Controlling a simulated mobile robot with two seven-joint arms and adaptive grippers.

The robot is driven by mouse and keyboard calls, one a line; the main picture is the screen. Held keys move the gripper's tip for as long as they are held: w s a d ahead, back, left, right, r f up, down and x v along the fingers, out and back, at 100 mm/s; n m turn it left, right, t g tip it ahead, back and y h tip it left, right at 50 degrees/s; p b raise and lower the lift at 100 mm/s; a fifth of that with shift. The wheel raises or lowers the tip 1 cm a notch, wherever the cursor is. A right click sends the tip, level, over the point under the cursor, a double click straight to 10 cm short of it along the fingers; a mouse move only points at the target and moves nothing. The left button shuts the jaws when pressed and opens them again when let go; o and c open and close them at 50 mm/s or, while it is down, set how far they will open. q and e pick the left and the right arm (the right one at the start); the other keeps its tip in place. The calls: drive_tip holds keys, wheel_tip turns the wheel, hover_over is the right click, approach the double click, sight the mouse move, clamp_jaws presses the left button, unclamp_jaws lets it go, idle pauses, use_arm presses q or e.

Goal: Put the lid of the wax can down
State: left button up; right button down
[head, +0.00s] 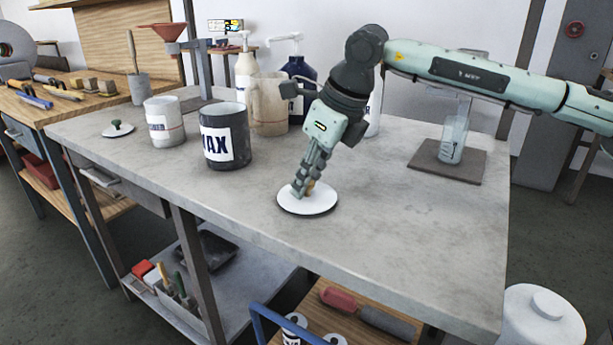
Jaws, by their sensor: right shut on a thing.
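The wax can (226,137) is a dark grey can with a white WAX label. It stands upright on the grey table, and no lid shows on it. The lid (320,203) is a white disc to the right of and nearer than the can. My right gripper (300,189) points down at the lid and is shut on its knob, which the fingers mostly hide. The lid looks level and at or very close to the table top; I cannot tell whether it touches. My left gripper is not in view.
A white can (164,121) stands left of the wax can, with a small dark-knobbed lid (118,129) beside it. A beige jug (269,104) and pump bottles stand behind. A glass (452,140) stands on a brown board (428,157) at right. The front right table (420,225) is clear.

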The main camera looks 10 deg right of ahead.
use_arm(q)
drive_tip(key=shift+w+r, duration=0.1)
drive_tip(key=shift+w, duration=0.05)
use_arm(e)
drive_tip(key=shift+f, duration=0.1)
drive_tip(key=c, duration=1.4)
unclamp_jaws()
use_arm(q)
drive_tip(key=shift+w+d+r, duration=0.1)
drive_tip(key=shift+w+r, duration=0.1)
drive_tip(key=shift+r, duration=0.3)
use_arm(e)
drive_tip(key=shift+o, duration=0.2)
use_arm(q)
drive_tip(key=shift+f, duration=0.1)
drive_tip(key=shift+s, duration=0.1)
